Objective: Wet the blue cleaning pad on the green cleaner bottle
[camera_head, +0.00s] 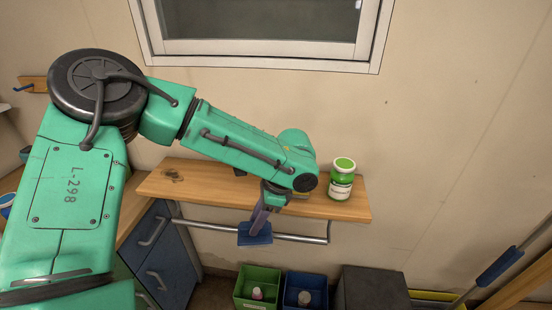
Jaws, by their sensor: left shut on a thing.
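My left gripper (261,220) points down in front of the wooden shelf's front edge, shut on the blue cleaning pad (255,236). The pad hangs at the fingertips, a little below the shelf's level in the picture and near the metal rail. The green cleaner bottle (342,180), with a green top and a pale label, stands upright on the right part of the shelf. The pad and bottle are apart, with the pad to the left and lower in the picture. My right gripper is not in view.
The wooden shelf (213,186) has a metal rail (207,226) along its front. Below are a green bin (262,274) and a blue bin (304,280), each with a small item, and a dark box (375,288). A blue drawer cabinet (162,255) is at left. A yellowish item is partly hidden behind the gripper.

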